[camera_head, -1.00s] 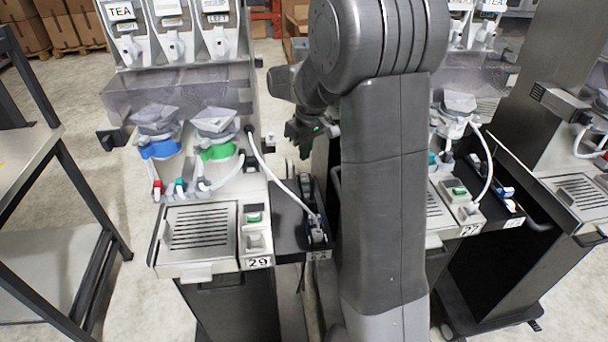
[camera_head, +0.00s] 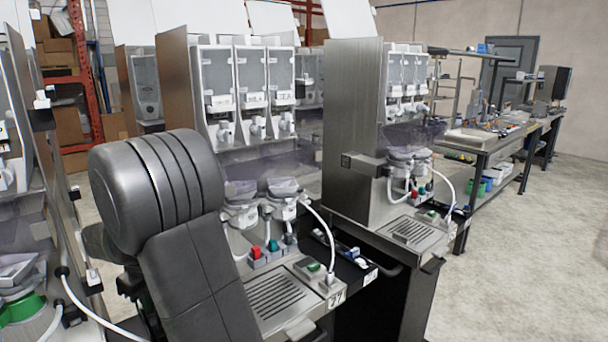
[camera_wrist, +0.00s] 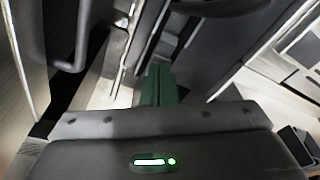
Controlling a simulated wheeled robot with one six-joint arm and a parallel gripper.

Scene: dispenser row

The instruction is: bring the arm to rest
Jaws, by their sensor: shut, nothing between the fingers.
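My grey arm stands at the left of the head view, its rounded elbow in front of the dispenser row. My gripper (camera_wrist: 158,86) shows in the wrist view as dark green fingers, shut together with nothing between them. The fingers point into a narrow space between dark and grey machine panels. In the head view the gripper is mostly hidden behind my arm, and I cannot make out its fingertips.
A dispenser labelled 27 (camera_head: 275,292) stands close to the right of my arm. Another dispenser (camera_head: 352,130) stands beyond it. A third (camera_head: 15,285) is at the left edge. A workbench (camera_head: 482,143) stands at the back right. The floor at the right (camera_head: 530,260) is clear.

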